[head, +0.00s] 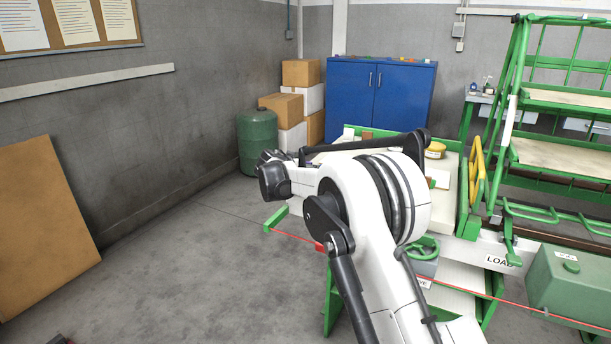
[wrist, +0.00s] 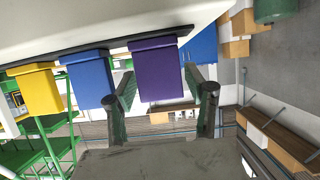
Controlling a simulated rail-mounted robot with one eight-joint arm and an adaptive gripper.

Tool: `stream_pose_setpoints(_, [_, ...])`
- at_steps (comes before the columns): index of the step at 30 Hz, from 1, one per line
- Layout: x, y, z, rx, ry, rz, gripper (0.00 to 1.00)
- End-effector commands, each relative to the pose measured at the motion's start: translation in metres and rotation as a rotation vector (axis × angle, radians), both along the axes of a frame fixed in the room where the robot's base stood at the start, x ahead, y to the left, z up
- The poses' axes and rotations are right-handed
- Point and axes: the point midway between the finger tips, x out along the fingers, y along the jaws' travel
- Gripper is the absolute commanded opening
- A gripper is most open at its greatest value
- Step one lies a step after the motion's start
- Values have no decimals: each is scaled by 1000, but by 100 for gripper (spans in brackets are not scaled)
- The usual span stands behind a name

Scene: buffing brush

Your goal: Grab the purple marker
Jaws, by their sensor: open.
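The purple marker (wrist: 157,74) shows in the wrist view as a thick, blocky purple piece against a dark strip along a pale surface. My gripper (wrist: 162,82) is open, with one dark finger on each side of the purple marker in the picture. I cannot tell whether the fingers touch it or how far along it they reach. A blue marker (wrist: 90,79) and a yellow marker (wrist: 36,92) stand in the same row to its left. In the head view I cannot make out the markers or the fingers; my arm covers much of the workbench.
In the head view, a pale-topped green workbench (head: 447,205) lies behind my arm. A yellow tub (head: 435,150) stands on it. A green rack (head: 560,100) is to the right, a blue cabinet (head: 378,100) behind. The blue marker is close beside my left finger.

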Motion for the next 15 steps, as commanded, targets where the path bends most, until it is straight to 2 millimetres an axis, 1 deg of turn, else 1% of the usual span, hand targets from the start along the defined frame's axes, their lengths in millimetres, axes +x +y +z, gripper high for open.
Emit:
stream_pose_setpoints(5, [0, 0, 1, 0, 0, 0, 49])
stream_pose_setpoints(9, [0, 0, 1, 0, 0, 0, 31])
stream_pose_setpoints(12, [0, 0, 1, 0, 0, 0, 19])
stream_pose_setpoints(15, [0, 0, 1, 0, 0, 0, 19])
